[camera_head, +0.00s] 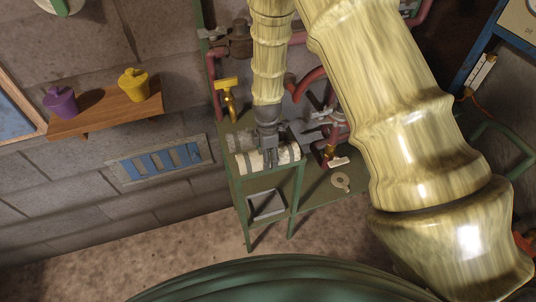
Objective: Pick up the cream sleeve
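The cream sleeve (251,162) is a pale, short cylinder lying on its side near the front edge of a green stand (297,200). My gripper (270,158) points down over the middle of the sleeve, with dark fingers that cover part of it. Cream surface shows to the left and right of the fingers. The fingers look very close to the sleeve or at it. I cannot tell whether they touch or grip it, as the gap between them is too small and partly hidden.
A greyer cylinder (243,139) lies just behind the sleeve. Red pipes (311,80) and a yellow tap (228,90) stand behind. A pale ring (341,181) lies on the green surface to the right. A wooden shelf (108,110) holds purple and yellow pots at left.

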